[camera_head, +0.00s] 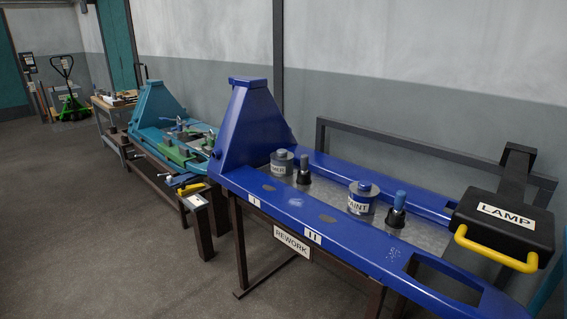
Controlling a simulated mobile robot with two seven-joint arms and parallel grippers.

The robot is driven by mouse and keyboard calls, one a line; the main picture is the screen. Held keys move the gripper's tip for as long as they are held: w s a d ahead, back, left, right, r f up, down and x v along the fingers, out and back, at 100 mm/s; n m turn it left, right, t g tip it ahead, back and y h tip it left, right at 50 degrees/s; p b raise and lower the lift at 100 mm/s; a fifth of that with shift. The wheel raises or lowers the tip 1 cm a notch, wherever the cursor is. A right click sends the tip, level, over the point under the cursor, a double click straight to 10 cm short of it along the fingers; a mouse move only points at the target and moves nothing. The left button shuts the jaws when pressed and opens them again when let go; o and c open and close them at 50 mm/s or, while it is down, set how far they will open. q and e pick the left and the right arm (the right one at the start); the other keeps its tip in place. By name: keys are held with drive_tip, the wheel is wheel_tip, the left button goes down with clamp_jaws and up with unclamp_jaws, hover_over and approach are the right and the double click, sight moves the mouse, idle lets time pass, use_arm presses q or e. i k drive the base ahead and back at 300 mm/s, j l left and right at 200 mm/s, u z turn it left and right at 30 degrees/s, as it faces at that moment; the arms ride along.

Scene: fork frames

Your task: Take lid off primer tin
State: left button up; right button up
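The primer tin (282,168) is a short grey-blue cylinder with a white label, partly turned away, of which only the last letters show. It stands upright on the grey bed of the blue fork frame (345,238), near the tall blue bracket. Its lid (282,154) is on top, with a small raised knob. A similar tin (360,209) with "AINT" showing on its label stands farther right, also lidded. Neither of my grippers is in view.
A black lamp box (500,222) with a yellow handle hangs over the frame's right end. A teal frame (155,115) stands behind at left.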

sight(282, 154)
drive_tip(key=i+j+u, duration=0.1)
drive_tip(key=i+j, duration=1.25)
